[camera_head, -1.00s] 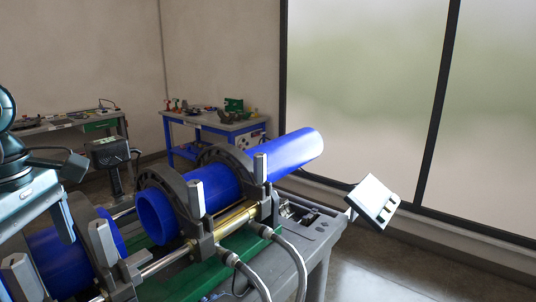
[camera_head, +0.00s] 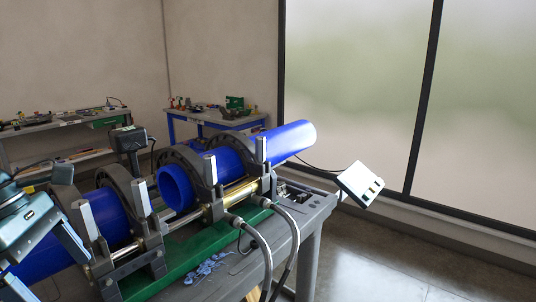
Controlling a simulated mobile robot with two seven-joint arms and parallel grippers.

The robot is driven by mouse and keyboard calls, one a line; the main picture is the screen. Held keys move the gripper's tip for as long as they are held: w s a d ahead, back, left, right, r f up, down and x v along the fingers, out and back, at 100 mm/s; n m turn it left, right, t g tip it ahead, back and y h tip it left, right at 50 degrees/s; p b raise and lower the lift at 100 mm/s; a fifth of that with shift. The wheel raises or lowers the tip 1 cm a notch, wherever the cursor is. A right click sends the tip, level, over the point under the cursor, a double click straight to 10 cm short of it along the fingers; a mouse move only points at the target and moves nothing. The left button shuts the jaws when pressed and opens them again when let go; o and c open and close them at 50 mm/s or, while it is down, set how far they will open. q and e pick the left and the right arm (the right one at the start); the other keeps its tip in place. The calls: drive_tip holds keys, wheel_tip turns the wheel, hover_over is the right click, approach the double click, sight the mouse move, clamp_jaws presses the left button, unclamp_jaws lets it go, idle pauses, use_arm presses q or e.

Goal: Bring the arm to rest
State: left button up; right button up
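My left arm comes in at the left edge. Its gripper (camera_head: 66,244) is beside the near-left clamps of the pipe fusion cart (camera_head: 190,258). The fingers are partly cut off and seen from the side, so I cannot tell whether they are open or shut, or whether they touch anything. One blue pipe (camera_head: 288,142) lies in the right-hand clamps. A second blue pipe (camera_head: 112,215) lies in the left-hand clamps, partly behind my arm. A gap separates the pipe ends. My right arm and gripper are not in view.
A white panel box (camera_head: 358,186) stands off the cart's right end. Grey hoses (camera_head: 290,232) curve along its front. Blue shavings (camera_head: 205,268) lie on the cart. A blue-legged workbench (camera_head: 215,118) and a grey bench (camera_head: 40,124) stand behind. Floor at right is clear.

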use_arm(q)
drive_tip(key=w+f+n+t+h, duration=0.25)
drive_tip(key=f+n+t, duration=0.55)
drive_tip(key=n, duration=0.6)
drive_tip(key=w+f+n+t+h, duration=0.25)
drive_tip(key=f+n+t, duration=0.35)
drive_tip(key=f+n, duration=0.55)
drive_tip(key=s+d+f+n+y, duration=0.2)
drive_tip(key=s+f+n+y, duration=0.1)
drive_tip(key=f+n, duration=0.4)
drive_tip(key=s+d+f+n+y, duration=0.25)
drive_tip(key=f+n, duration=0.25)
drive_tip(key=n, duration=0.3)
drive_tip(key=s+d+f+n+g, duration=0.4)
drive_tip(key=s+d+f+n, duration=0.2)
drive_tip(key=d+f+n, duration=0.1)
drive_tip(key=shift+s+d+n+y, duration=0.2)
drive_tip(key=shift+d+n+y, duration=0.25)
drive_tip(key=shift+d, duration=0.5)
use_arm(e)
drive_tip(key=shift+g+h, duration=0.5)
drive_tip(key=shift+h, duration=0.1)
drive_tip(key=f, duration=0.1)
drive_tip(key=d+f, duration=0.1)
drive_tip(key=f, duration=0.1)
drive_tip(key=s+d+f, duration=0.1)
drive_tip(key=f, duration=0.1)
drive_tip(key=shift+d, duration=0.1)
use_arm(q)
drive_tip(key=shift+f, duration=0.1)
